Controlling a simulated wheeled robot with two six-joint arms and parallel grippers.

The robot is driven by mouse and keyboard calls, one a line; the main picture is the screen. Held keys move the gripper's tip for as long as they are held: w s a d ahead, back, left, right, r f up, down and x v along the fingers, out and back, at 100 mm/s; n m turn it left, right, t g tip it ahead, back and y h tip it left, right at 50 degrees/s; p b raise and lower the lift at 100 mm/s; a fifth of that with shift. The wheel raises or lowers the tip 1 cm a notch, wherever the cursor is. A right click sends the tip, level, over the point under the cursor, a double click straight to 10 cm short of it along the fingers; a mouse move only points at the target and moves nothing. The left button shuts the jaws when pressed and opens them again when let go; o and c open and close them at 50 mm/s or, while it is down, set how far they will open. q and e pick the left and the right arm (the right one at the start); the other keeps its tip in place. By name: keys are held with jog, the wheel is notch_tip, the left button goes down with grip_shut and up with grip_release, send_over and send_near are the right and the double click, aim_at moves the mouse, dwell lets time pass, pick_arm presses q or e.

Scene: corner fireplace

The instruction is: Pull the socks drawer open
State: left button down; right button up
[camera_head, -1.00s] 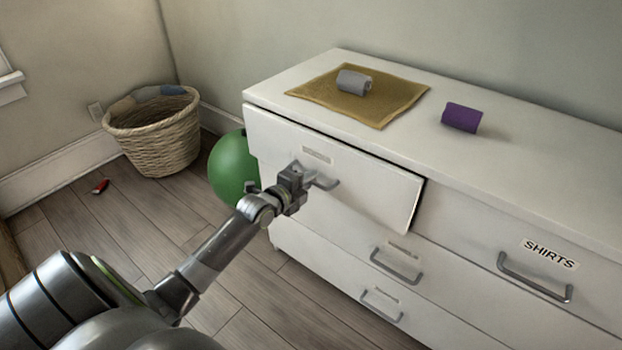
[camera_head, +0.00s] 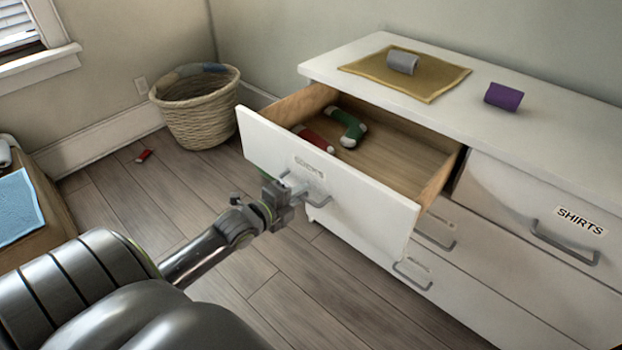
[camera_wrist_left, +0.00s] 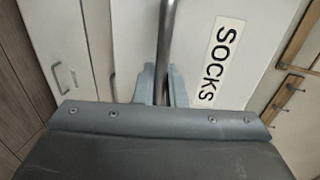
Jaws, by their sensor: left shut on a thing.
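The socks drawer (camera_head: 345,185) is the top left drawer of a white dresser, and it stands well out from the body. Its front carries a label (camera_wrist_left: 222,58) that reads SOCKS in the left wrist view. Inside lie a red sock (camera_head: 312,138) and a green sock (camera_head: 348,127) on the wooden bottom. My left gripper (camera_head: 287,188) is shut on the drawer's metal handle (camera_head: 314,196); in the left wrist view the handle bar (camera_wrist_left: 163,45) runs between the fingers. My right gripper is not in view.
On the dresser top (camera_head: 365,48) lie a tan cloth (camera_head: 435,78) with a grey roll (camera_head: 403,62), and a purple roll (camera_head: 503,97). A wicker basket (camera_head: 198,115) stands by the wall, with a small red object (camera_head: 144,155) on the floor. A blue cloth (camera_head: 17,207) lies at left.

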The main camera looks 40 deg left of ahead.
pick_arm(q)
jog(key=shift+f+v, duration=0.2)
jog(key=shift+v, duration=0.85)
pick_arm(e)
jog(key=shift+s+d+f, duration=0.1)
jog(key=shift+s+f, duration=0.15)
pick_arm(q)
jog(key=c, duration=1.6)
grip_release()
